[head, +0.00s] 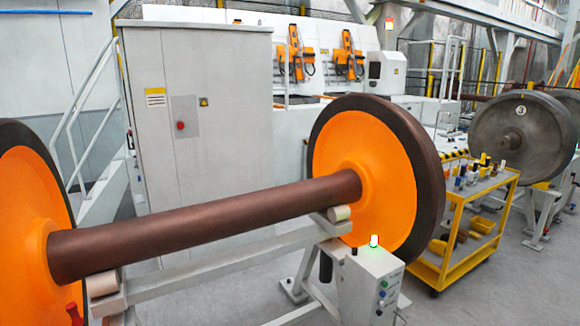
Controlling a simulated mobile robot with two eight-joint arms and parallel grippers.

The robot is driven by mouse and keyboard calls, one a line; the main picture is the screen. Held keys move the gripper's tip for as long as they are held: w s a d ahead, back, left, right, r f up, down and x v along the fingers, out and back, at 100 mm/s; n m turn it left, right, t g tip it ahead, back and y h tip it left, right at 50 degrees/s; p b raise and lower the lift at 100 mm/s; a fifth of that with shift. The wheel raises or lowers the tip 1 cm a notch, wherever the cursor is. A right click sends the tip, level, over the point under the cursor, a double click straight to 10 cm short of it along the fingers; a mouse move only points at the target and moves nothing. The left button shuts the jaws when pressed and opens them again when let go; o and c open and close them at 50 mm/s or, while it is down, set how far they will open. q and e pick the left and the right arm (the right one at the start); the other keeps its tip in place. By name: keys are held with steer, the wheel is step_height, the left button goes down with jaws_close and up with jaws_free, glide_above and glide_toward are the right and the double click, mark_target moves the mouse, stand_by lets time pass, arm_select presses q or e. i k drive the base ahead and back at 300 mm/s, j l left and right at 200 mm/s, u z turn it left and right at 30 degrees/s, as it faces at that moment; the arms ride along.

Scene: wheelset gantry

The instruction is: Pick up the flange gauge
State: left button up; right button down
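I cannot make out a flange gauge for certain. A yellow cart (452,238) stands right of the near wheelset, with several small items (474,174) on its top shelf, too small to identify. The near wheelset has a brown axle (205,217) between two orange-faced wheels; the right wheel (372,175) is in full view and the left wheel (25,235) is cut off by the frame edge. Neither of my grippers is in view.
A grey stand (230,262) carries the axle on rollers. A control box (370,285) with a lit green lamp stands before the right wheel. A tall grey cabinet (195,100) is behind. A grey wheel (520,135) marked 3 is at right. Floor at lower right is clear.

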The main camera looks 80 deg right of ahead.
mark_target(459, 183)
steer(key=z, duration=3.85)
